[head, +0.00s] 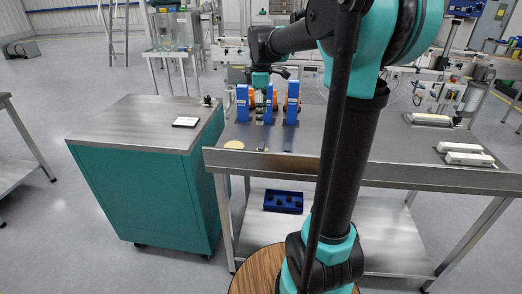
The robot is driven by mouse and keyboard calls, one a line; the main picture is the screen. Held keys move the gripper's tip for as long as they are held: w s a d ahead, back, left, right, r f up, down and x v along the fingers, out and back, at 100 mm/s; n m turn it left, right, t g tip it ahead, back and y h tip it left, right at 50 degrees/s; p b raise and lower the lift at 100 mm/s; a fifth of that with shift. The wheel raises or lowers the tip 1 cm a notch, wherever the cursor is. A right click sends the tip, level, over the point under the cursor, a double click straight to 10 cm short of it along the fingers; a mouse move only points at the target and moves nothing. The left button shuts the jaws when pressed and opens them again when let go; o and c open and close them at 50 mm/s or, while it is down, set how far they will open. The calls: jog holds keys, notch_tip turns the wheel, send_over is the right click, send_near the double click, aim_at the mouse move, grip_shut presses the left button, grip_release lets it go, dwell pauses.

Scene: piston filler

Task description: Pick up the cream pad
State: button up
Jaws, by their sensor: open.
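A flat round cream pad (234,145) lies at the left front corner of the steel workbench (330,163), close to its edge. My gripper (264,100) points down over the back left part of the bench, behind and to the right of the pad and apart from it. It is open; its fingers are small and partly lost among the blue and orange parts there, and I see nothing held in it.
Blue stands with orange parts (292,101) are close around my gripper. A teal cabinet (150,195) with a small white-faced item (186,122) adjoins the bench at left. White blocks (465,153) and a cream block (431,118) lie at right. A blue bin (283,202) sits below.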

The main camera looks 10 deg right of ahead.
aim_at(262, 145)
notch_tip(262, 145, down, 14)
jog(key=shift+f, duration=0.1)
dwell(0.5)
jog(key=shift+c, duration=0.5)
jog(key=c, duration=1.2)
jog(key=shift+c, duration=0.2)
notch_tip(262, 145, up, 20)
